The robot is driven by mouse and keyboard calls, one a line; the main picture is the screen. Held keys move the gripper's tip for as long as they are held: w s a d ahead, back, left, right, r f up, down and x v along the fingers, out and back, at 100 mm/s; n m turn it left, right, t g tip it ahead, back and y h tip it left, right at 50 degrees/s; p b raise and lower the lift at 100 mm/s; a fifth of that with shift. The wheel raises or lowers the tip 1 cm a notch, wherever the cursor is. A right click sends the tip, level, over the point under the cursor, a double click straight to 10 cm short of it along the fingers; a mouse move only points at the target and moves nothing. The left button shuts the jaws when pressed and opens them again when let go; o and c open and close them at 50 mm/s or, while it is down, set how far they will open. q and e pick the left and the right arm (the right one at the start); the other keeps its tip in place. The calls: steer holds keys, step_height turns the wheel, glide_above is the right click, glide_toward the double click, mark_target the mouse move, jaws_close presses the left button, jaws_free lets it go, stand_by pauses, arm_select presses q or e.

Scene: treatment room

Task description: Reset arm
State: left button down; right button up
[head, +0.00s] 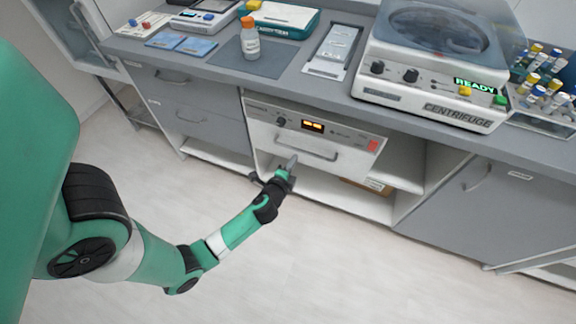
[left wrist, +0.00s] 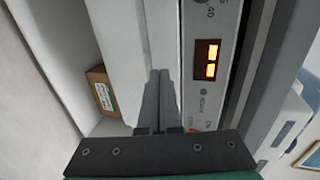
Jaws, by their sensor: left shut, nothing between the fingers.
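My left gripper (head: 290,164) is shut and empty, in front of the white front-panel appliance (head: 345,140) under the counter. Its fingertips are near the left part of the grey bar handle (head: 310,151); I cannot tell whether they touch it. In the left wrist view the two fingers (left wrist: 158,90) lie together, pointing at the white front beside the lit orange display (left wrist: 207,60). The handle cannot be made out there. My right gripper is not in view.
The grey counter (head: 300,85) carries an orange-capped bottle (head: 250,43), a centrifuge (head: 430,108) reading READY, and a rack of vials (head: 545,105). A cardboard box (left wrist: 101,90) sits on the open shelf below the appliance. The floor (head: 330,270) in front is clear.

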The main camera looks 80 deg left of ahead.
arm_select(q)
steer(key=v, duration=0.3)
steer(key=shift+s+d+r+p, duration=0.25)
steer(key=shift+d+p, duration=0.05)
